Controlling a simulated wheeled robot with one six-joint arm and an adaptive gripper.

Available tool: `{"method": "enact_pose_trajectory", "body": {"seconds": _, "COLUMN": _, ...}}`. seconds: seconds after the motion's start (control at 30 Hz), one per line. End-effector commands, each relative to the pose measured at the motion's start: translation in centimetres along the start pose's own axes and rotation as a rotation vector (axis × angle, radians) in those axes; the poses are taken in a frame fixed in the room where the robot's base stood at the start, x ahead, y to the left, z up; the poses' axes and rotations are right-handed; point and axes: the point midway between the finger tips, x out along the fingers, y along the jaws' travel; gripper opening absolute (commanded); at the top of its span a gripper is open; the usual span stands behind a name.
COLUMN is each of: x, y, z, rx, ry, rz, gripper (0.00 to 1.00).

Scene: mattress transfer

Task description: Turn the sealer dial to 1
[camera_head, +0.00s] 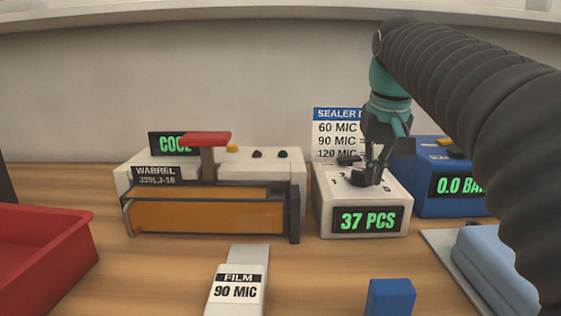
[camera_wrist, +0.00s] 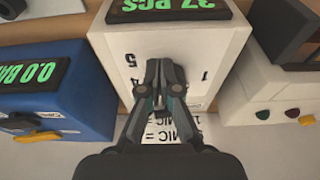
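The sealer dial's box is a small white box (camera_head: 321,205) with a green "37 PCS" readout (camera_head: 368,220). Its top carries printed numbers, and the wrist view shows 1, 4 and 5 on the white top (camera_wrist: 125,40). My gripper (camera_head: 367,178) points down onto this top, its fingertips at the middle of the numbers. In the wrist view my gripper's fingers (camera_wrist: 160,98) are close together there. The film tag (camera_head: 237,286) reads "90 MIC".
A card (camera_head: 337,127) behind the box lists 60, 90 and 120 MIC; its right side is hidden. The Wabrel sealer (camera_head: 205,215), with a red handle, stands left. A blue "0.0 BA" unit (camera_head: 430,205) is close right. A red tray (camera_head: 45,250) and blue block (camera_head: 390,298) are nearer.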

Motion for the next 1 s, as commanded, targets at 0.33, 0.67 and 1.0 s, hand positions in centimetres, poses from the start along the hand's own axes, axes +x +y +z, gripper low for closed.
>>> {"method": "enact_pose_trajectory", "body": {"seconds": 0.33, "x": 0.01, "y": 0.33, "z": -0.21, "rx": 0.0, "ry": 0.003, "rz": 0.0, "gripper": 0.0}}
{"method": "enact_pose_trajectory", "body": {"seconds": 0.67, "x": 0.0, "y": 0.32, "z": -0.23, "rx": 0.0, "ry": 0.004, "rz": 0.0, "gripper": 0.0}}
{"method": "enact_pose_trajectory", "body": {"seconds": 1.0, "x": -0.21, "y": 0.6, "z": 0.54, "rx": 0.0, "ry": 0.003, "rz": 0.0, "gripper": 0.0}}
